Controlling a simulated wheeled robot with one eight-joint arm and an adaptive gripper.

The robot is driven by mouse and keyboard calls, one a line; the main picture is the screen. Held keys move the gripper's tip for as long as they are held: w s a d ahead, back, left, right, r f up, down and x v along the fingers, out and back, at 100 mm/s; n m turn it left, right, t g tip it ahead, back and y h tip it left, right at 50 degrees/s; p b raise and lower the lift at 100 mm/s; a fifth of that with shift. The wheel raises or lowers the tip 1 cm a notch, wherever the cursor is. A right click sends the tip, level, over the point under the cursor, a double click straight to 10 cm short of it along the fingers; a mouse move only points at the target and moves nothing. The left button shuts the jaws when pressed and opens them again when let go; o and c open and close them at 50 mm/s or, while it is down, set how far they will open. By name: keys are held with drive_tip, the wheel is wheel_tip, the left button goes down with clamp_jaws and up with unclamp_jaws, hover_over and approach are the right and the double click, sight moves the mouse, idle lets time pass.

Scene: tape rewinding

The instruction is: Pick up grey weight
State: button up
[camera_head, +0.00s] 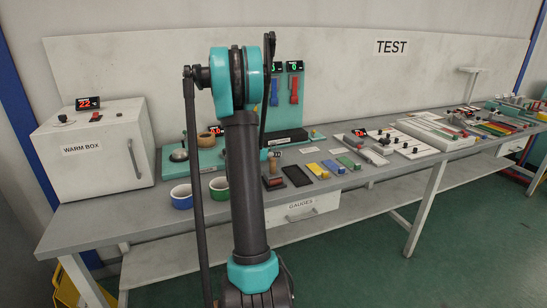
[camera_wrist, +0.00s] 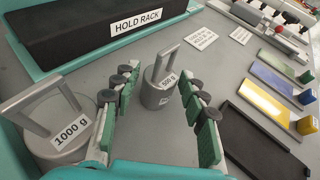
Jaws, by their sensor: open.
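A grey weight (camera_wrist: 158,93) labelled 500 g, with a loop handle on top, stands upright on the grey bench in the wrist view. My gripper (camera_wrist: 161,80) is open, with one green-padded finger on each side of this weight. I cannot tell whether either finger touches it. A larger grey weight (camera_wrist: 50,128) labelled 1000 g stands to the left, close beside the left finger. In the head view my arm covers much of the middle of the bench, and the gripper cannot be made out clearly there.
A black block on the hold rack (camera_wrist: 100,25) lies behind the weights. A black flat tray (camera_wrist: 262,145) lies to the right, with yellow (camera_wrist: 265,88), blue and green pieces beyond. In the head view a blue cup (camera_head: 182,197) and the warm box (camera_head: 97,150) stand left.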

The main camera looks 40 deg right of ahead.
clamp_jaws()
drive_tip(key=shift+r, duration=0.1)
idle(0.5)
wheel_tip(320, 180, up, 20)
idle(0.5)
